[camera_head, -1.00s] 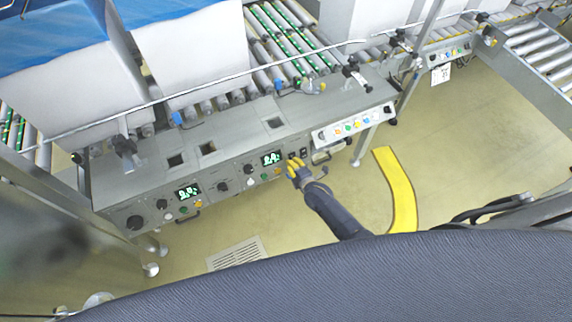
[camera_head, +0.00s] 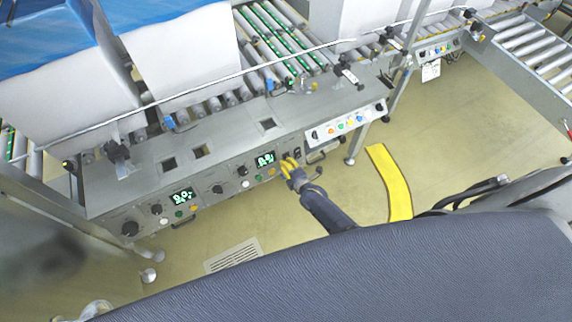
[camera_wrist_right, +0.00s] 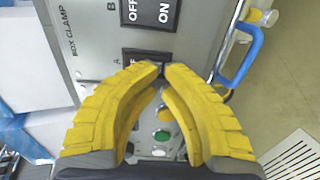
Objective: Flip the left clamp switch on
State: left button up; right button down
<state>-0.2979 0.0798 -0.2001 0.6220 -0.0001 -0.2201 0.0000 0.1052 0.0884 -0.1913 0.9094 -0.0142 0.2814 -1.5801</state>
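The box clamp panel (camera_wrist_right: 95,25) shows in the right wrist view with two black rocker switches. The left clamp switch, marked A (camera_wrist_right: 132,56), is mostly hidden behind my right fingertips. The switch beside it, marked B (camera_wrist_right: 150,12), shows OFF and ON. My right gripper (camera_wrist_right: 160,68) has yellow fingers with tips almost together and nothing seen between them. The tips are over switch A; I cannot tell if they touch it. In the head view my right gripper (camera_head: 286,163) is at the panel's front, just below the dark switches (camera_head: 297,154). My left gripper is not in view.
A blue handle (camera_wrist_right: 240,55) stands out beside the panel in the right wrist view. Coloured buttons (camera_wrist_right: 162,135) show between my fingers. In the head view, the control box (camera_head: 225,140) carries knobs and two green displays, with rollers and large white boxes behind. Open floor lies in front.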

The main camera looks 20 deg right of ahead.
jog(key=shift+w+a+r, duration=0.15)
jog(key=shift+r, duration=0.7)
jog(key=v, duration=1.4)
jog(key=shift+f, duration=0.4)
jog(key=s+d+f+m+g+h, duration=0.1)
jog(key=s+f+m+g, duration=0.2)
jog(key=s+f+m, duration=0.55)
jog(key=s+d+f+m+g, duration=0.1)
jog(key=s+f+m+g, duration=0.2)
jog(key=s+f, duration=0.55)
jog(key=s+f+m+g, duration=0.1)
jog(key=s+f+g, duration=0.1)
jog(key=s+f, duration=0.3)
jog(key=s+f+m+g, duration=0.2)
jog(key=s+f, duration=0.3)
jog(key=s, duration=0.8)
jog(key=s+f+m+g+h, duration=0.1)
jog(key=s+f+g, duration=0.1)
jog(key=s+f, duration=0.3)
jog(key=s, duration=0.3)
jog(key=shift+s+d+f+g, duration=0.25)
jog(key=shift+s+f+g, duration=0.05)
jog(key=shift+s+f, duration=0.1)
